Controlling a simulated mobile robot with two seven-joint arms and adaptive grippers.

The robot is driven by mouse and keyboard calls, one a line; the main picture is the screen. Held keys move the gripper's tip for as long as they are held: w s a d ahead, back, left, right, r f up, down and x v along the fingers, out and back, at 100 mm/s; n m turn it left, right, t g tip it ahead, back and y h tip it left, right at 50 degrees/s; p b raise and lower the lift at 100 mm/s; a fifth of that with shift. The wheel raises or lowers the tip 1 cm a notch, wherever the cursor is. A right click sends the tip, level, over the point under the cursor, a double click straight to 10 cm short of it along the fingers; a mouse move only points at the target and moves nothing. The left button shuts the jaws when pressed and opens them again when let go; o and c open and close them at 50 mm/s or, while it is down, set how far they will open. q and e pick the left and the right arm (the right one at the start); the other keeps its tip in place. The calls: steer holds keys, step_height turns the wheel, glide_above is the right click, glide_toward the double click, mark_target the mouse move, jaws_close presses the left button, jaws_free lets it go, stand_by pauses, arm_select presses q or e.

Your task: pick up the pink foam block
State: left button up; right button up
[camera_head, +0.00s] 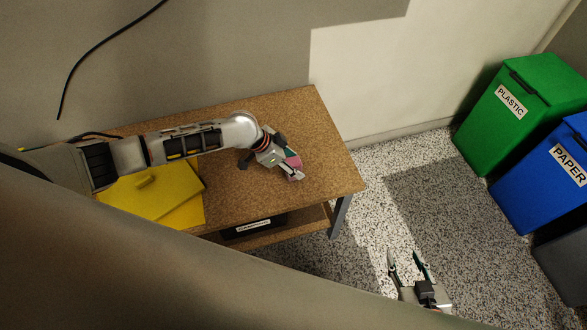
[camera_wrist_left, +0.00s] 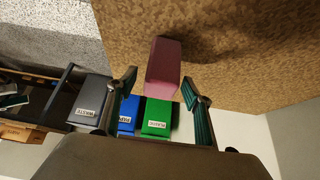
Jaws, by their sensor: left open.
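The pink foam block (camera_head: 293,161) lies on the cork-brown table (camera_head: 320,125) near its right end. In the left wrist view, the block (camera_wrist_left: 164,64) appears between and partly beyond the fingertips. My left gripper (camera_head: 288,166) is over the table at the block and hides part of it in the head view. Its two fingers stand apart in the left wrist view (camera_wrist_left: 159,82), one on each side of the block; I cannot tell whether they touch it. My right gripper (camera_head: 404,255) is open and empty, off the table at lower right, above the speckled floor.
A yellow folder-like object (camera_head: 160,195) lies on the table's left part, under my left arm. A black box (camera_head: 255,226) sits on the shelf below. Green plastic (camera_head: 515,110) and blue paper (camera_head: 545,180) bins stand at right. A wall rises behind the table.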

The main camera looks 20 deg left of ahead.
arm_select(q)
steer(key=shift+c, duration=0.4)
steer(key=c, duration=0.7)
steer(key=shift+c, duration=0.2)
